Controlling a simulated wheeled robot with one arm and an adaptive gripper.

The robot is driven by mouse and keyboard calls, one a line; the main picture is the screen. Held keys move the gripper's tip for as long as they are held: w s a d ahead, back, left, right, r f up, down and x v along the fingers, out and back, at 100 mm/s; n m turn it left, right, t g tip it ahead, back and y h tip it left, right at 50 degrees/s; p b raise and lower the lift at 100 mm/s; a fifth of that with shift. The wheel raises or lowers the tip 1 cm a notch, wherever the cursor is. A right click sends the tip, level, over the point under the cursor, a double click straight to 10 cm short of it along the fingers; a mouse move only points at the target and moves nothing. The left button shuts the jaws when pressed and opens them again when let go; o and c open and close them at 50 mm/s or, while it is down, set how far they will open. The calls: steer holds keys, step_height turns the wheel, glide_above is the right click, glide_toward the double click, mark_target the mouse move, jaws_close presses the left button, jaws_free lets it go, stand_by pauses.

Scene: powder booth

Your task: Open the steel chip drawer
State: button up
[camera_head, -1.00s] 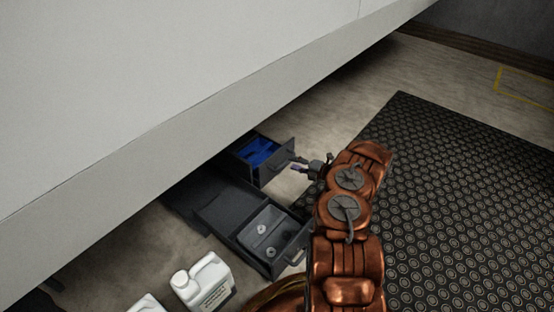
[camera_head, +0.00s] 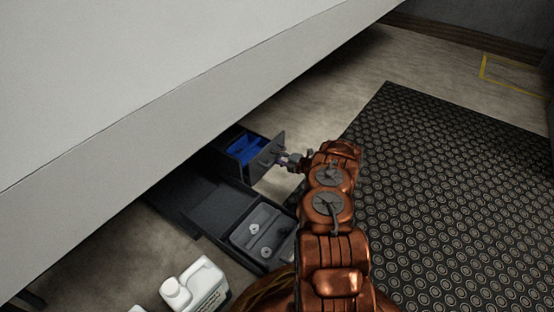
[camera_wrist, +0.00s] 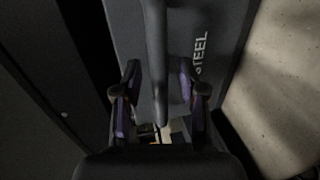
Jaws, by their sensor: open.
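The steel chip drawer (camera_head: 266,158) is a dark grey drawer standing out from the unit under the booth, with blue inside it. Its front (camera_wrist: 181,30) carries the letters "STEEL" in the wrist view. A dark bar handle (camera_wrist: 156,45) runs down the front of it. My gripper (camera_wrist: 158,88) is open, with one purple-padded finger on each side of the handle. The handle lies between the fingers; I cannot tell whether either touches it. In the head view my gripper (camera_head: 290,160) is at the drawer front and hides the handle.
A second grey drawer (camera_head: 233,240) stands open nearer to me, holding a grey tray with small round pieces. White jugs (camera_head: 196,285) stand on the floor at lower left. The pale booth wall (camera_head: 150,120) overhangs the drawers. A black studded mat (camera_head: 450,190) lies clear at right.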

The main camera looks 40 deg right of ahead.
jaws_close()
stand_by(0.4)
stand_by(0.4)
